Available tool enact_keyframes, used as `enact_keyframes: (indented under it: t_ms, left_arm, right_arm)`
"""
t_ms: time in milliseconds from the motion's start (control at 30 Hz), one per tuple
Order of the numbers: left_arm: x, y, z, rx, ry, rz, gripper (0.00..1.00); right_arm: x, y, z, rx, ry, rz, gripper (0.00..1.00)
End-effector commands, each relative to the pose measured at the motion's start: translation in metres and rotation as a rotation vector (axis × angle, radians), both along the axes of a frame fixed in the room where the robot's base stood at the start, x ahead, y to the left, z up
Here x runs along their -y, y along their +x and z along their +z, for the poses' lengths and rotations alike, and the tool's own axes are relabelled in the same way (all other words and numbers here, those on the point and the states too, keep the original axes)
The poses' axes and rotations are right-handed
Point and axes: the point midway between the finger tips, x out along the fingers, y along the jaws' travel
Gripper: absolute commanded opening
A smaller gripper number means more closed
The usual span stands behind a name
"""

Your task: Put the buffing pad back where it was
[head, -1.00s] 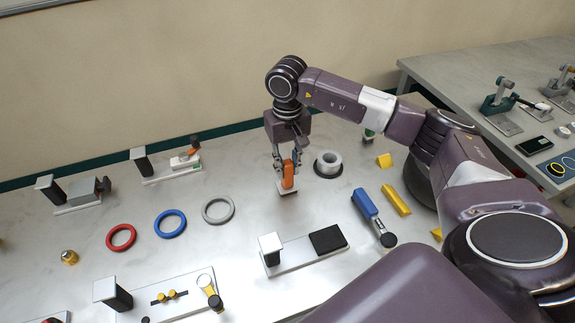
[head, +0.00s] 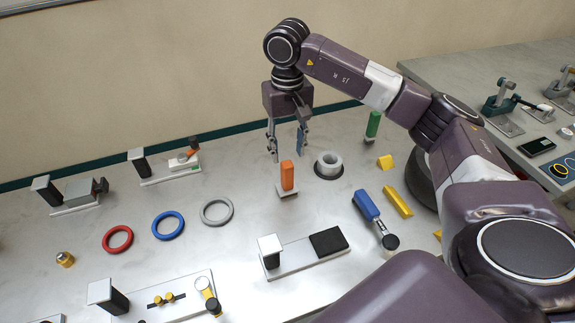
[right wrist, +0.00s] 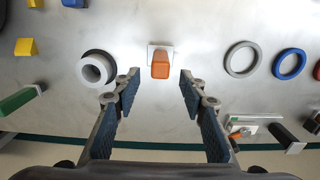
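The buffing pad, which I take to be the orange upright block on a pale flat base (head: 287,176), stands on the metal table below and slightly in front of my right gripper. It also shows in the right wrist view (right wrist: 160,66), ahead of the fingers and between their lines. My right gripper (head: 286,155) is open and empty, raised above the table and clear of the block. In the right wrist view its fingers (right wrist: 158,88) are spread wide with nothing between them. My left gripper is not in view.
A grey-white ring-shaped part (head: 328,164) on a dark base stands just right of the block. Red (head: 118,240), blue (head: 168,225) and grey rings (head: 216,211) lie to the left. A blue-handled tool (head: 367,205) lies right. A black-padded fixture (head: 290,262) is in front.

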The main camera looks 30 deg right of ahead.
Motion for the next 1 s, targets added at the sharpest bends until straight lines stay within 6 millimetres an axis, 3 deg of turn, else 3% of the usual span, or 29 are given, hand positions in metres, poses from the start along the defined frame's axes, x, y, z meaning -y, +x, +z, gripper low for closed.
enact_keyframes:
  t_ms: [133, 300, 733, 1000]
  left_arm:
    - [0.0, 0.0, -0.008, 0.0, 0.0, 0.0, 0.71]
    - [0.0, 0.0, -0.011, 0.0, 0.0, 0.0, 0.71]
    - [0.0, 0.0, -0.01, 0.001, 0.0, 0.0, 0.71]
    - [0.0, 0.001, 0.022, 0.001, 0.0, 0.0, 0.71]
  right_arm:
    - [-0.001, 0.001, 0.028, 0.005, 0.001, 0.001, 0.39]
    - [-0.001, 0.001, 0.047, 0.001, 0.001, -0.001, 0.39]
    - [0.0, 0.0, 0.054, -0.001, 0.0, 0.0, 0.39]
    - [0.0, 0.0, 0.086, 0.0, 0.0, 0.0, 0.39]
